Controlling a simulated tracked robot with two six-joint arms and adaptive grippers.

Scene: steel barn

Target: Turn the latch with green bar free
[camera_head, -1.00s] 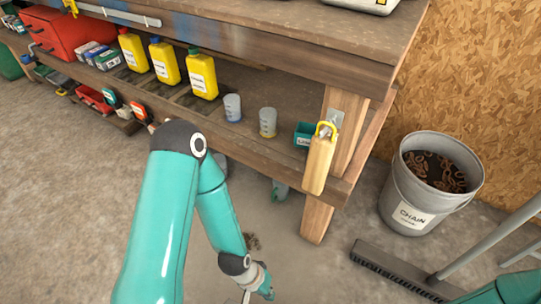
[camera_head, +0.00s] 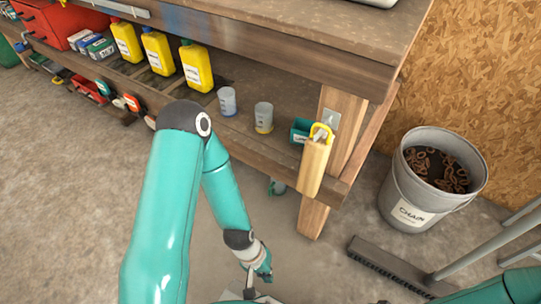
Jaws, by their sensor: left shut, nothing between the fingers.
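I cannot make out a latch with a green bar in the head view. My left arm comes in from the left and reaches down in front of the workbench. Its gripper (camera_head: 250,287) is near the bottom edge, shut and empty, pointing down. A pale flat thing (camera_head: 262,299) shows partly below it, cut off by the frame edge. I cannot tell what it is or whether the gripper touches it. Only a teal part of my right arm shows at the lower right corner; its gripper is out of view.
The wooden workbench (camera_head: 290,58) has yellow bottles (camera_head: 197,68), cups (camera_head: 263,117) and a teal box (camera_head: 301,131) on its shelf. A chain bucket (camera_head: 428,185) and a broom (camera_head: 392,266) stand right. Floor left is clear.

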